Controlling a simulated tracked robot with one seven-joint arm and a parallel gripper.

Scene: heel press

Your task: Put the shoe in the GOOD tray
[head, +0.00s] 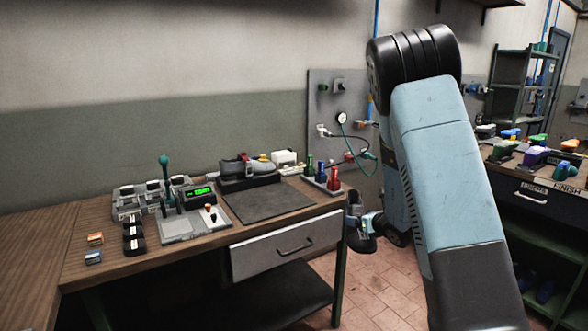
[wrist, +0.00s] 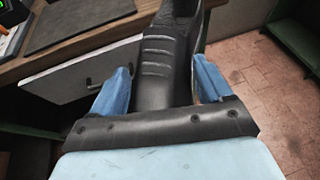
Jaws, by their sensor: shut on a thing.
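A black shoe (head: 355,222) is held in my gripper (head: 371,222), off the right front corner of the workbench, over the floor. In the wrist view the dark shoe (wrist: 165,62) lies between the two blue fingers of my gripper (wrist: 160,80), which are shut on it. Its far end runs out of the top of that view. A black tray (head: 250,181) at the back of the bench holds a grey shoe (head: 234,167) and another light piece. I can read no GOOD label in either view.
The workbench (head: 105,253) has a dark mat (head: 252,204), a control box with a green display (head: 200,192) and a rack of coloured bottles (head: 322,180). Its drawer (head: 275,251) stands partly out. A second bench with coloured items (head: 540,158) is at right.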

